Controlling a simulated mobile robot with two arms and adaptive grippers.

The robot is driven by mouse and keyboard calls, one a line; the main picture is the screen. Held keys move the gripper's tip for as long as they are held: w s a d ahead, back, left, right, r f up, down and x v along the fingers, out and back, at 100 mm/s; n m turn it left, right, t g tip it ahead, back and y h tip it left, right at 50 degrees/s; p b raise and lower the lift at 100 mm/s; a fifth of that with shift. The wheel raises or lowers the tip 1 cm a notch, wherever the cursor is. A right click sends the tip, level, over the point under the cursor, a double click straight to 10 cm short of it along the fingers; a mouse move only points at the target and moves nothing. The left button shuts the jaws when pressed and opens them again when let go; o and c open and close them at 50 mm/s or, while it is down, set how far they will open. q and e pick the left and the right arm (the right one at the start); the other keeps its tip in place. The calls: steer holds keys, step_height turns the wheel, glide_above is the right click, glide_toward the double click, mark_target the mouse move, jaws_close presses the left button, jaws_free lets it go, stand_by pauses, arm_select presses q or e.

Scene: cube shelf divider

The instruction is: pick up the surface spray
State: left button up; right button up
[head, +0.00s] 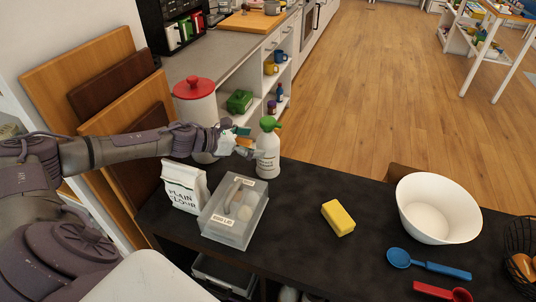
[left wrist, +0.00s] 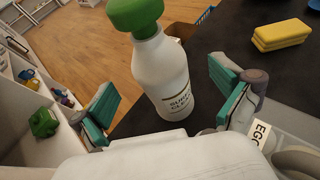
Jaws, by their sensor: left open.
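The surface spray (head: 268,150) is a white bottle with a green top, standing upright on the dark counter in the head view. In the left wrist view the bottle (left wrist: 163,75) stands between the two teal-padded fingers, with gaps visible on both sides. My left gripper (head: 245,142) reaches in from the left and is open beside the bottle. It also shows in the left wrist view (left wrist: 165,105). The side of the hand hides a little of the bottle's left edge in the head view. My right gripper is in neither view.
Near the spray are a white canister with a red lid (head: 196,110), a flour bag (head: 185,186) and a clear egg-lid box (head: 234,212). A yellow sponge (head: 338,218), white bowl (head: 438,209) and blue spoon (head: 428,264) lie rightward. The counter between sponge and spray is clear.

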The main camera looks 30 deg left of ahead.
mark_target(268, 141)
arm_select(q)
steer(key=shift+w+d+p, duration=0.25)
steer(key=shift+w+p, duration=0.1)
steer(key=shift+w, duration=0.05)
steer(key=p+x, duration=0.1)
steer(key=x, duration=0.2)
steer(key=shift+w+f, duration=0.15)
steer(key=shift+w, duration=0.2)
steer(key=shift+w+d+f, duration=0.15)
steer(key=shift+w+f, duration=0.1)
steer(key=shift+s, duration=0.1)
steer(key=shift+c, duration=0.2)
steer(key=c, duration=1.6)
steer(key=shift+r, duration=0.1)
steer(key=shift+c, duration=1.1)
